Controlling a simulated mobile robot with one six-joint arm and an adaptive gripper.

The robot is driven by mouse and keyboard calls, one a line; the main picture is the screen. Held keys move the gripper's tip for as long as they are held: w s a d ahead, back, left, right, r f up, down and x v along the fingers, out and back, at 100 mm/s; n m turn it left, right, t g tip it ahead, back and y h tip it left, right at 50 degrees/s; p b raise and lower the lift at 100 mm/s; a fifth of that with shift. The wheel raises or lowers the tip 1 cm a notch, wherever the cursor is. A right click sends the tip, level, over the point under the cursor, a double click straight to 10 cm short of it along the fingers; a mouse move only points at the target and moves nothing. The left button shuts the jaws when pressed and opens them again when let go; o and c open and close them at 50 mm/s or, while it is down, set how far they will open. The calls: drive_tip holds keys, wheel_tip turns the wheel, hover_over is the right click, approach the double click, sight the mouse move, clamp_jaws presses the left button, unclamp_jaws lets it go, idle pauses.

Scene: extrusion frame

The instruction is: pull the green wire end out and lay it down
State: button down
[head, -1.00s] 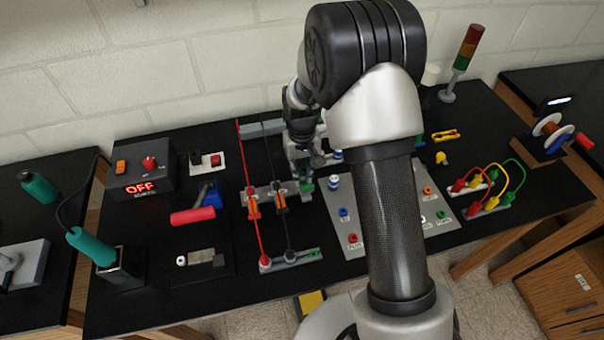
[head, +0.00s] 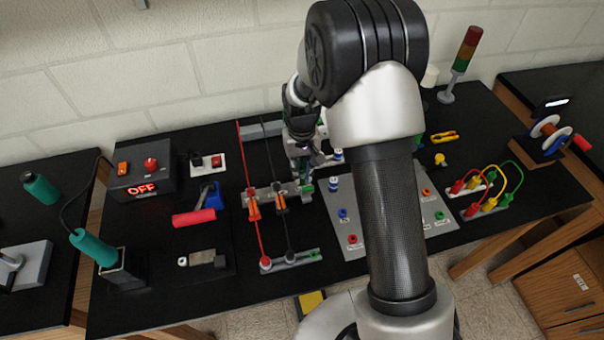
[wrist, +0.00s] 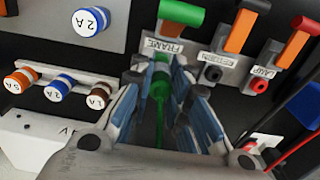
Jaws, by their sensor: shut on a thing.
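The green wire end (wrist: 160,84) is between my gripper's blue-padded fingers in the wrist view, at the terminal marked FRAME. My gripper (wrist: 166,92) is shut on it. The green wire runs back between the fingers toward the palm. A green lever (wrist: 181,13) sits just beyond the FRAME label (wrist: 171,31). I cannot tell whether the wire's tip is still inside the socket. In the head view my gripper (head: 304,172) is low over the right end of the terminal strip (head: 266,195), and the wire end is too small to make out.
Orange levers (wrist: 240,30) mark the neighbouring RETURN and LAMP terminals. Red and black wires run close by on the right in the wrist view. Several round fuse caps (wrist: 60,86) stand to the left. The grey socket panel (head: 365,240) lies right of the strip, partly behind my arm.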

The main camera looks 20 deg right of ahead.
sight(302, 167)
drive_tip(key=shift+r+p, duration=1.45)
drive_tip(key=shift+r, duration=0.85)
